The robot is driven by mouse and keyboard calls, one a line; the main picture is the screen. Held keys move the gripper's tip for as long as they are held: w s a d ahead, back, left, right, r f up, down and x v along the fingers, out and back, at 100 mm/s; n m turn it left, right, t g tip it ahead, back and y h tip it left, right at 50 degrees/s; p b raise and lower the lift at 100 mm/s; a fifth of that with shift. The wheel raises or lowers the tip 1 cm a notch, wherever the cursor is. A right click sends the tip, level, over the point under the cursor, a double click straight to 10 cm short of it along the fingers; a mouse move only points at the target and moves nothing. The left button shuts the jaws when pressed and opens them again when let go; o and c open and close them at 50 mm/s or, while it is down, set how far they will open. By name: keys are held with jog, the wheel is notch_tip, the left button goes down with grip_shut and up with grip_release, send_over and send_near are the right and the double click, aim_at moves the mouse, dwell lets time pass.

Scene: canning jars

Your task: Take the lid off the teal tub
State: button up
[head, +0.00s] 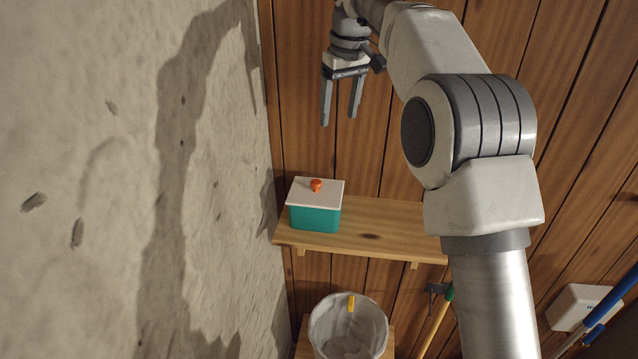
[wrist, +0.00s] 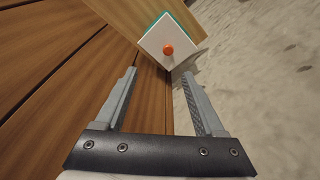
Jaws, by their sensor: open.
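The teal tub (head: 314,220) stands on a wooden wall shelf, at the shelf's left end. Its white lid (head: 328,187) is on it, with an orange knob (head: 316,185) on top. My gripper (head: 340,122) is above the tub and a little to its right, open and empty, with its fingers pointing down. A thin teal edge of the tub shows behind the lid there.
The shelf (head: 370,232) is bare right of the tub. A rough pale wall (head: 200,200) stands close on the tub's left, and a plank wall (head: 300,120) is behind. Below the shelf are a grey bucket-like container (head: 350,338) and a green-handled tool (head: 436,322).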

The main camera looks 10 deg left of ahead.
jog(key=w+a+f+n, duration=0.1)
jog(key=w+a+f, duration=0.1)
jog(key=a, duration=0.2)
jog(key=b, duration=0.2)
send_over(316, 182)
jog(key=f, duration=1.2)
jog(key=shift+d+f, duration=0.15)
jog(key=shift+d, duration=0.1)
jog(key=shift+a+f, duration=0.2)
jog(key=shift+f, duration=2.5)
grip_shut()
